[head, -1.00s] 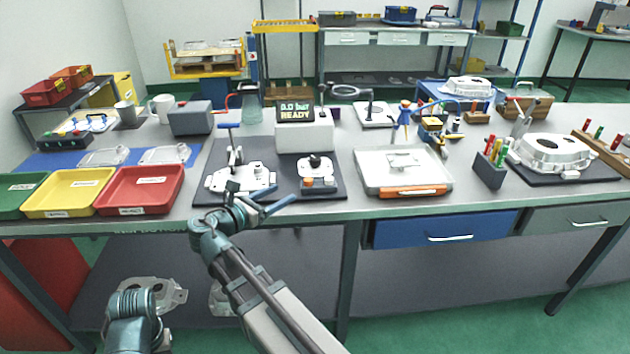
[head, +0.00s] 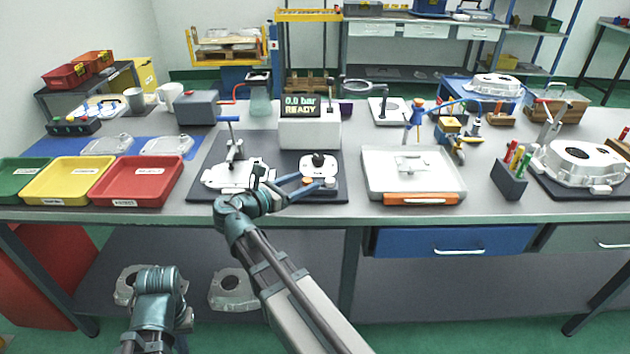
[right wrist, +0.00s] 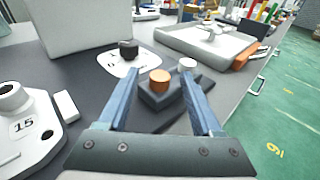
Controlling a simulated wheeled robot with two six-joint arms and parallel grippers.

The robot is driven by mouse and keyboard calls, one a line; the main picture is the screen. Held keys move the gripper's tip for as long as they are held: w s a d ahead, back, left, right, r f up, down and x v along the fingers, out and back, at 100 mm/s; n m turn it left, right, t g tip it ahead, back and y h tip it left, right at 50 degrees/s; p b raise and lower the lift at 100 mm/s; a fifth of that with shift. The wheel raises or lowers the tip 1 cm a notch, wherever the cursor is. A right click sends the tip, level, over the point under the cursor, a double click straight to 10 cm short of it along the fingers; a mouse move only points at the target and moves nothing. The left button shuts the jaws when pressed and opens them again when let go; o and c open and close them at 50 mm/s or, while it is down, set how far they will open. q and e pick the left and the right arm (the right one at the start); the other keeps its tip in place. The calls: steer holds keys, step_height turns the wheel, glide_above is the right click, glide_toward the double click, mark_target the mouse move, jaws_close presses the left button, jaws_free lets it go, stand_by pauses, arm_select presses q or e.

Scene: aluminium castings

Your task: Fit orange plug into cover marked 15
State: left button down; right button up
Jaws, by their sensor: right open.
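My right gripper (right wrist: 161,73) is open and empty. Its blue fingers lie either side of the orange plug in the picture, not visibly touching it. The white cover marked 15 (right wrist: 42,133) lies flat at the left of the right wrist view; in the head view the cover (head: 225,177) is partly behind my right gripper (head: 305,184). My left arm is low, below the bench; its fingers are hidden.
A smaller white part with a black knob (head: 319,163) lies behind the plugs. A gauge box (head: 310,133) reads 0.0 bar READY. A toggle clamp (head: 235,150) stands over the cover. Red tray (head: 118,202) and grey tray (head: 372,190) flank the dark mat (head: 205,150).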

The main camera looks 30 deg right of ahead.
steer(key=shift+a, duration=0.2)
steer(key=shift+r, duration=0.1)
steer(key=shift+c, duration=0.9)
jaws_close()
steer(key=shift+r, duration=0.1)
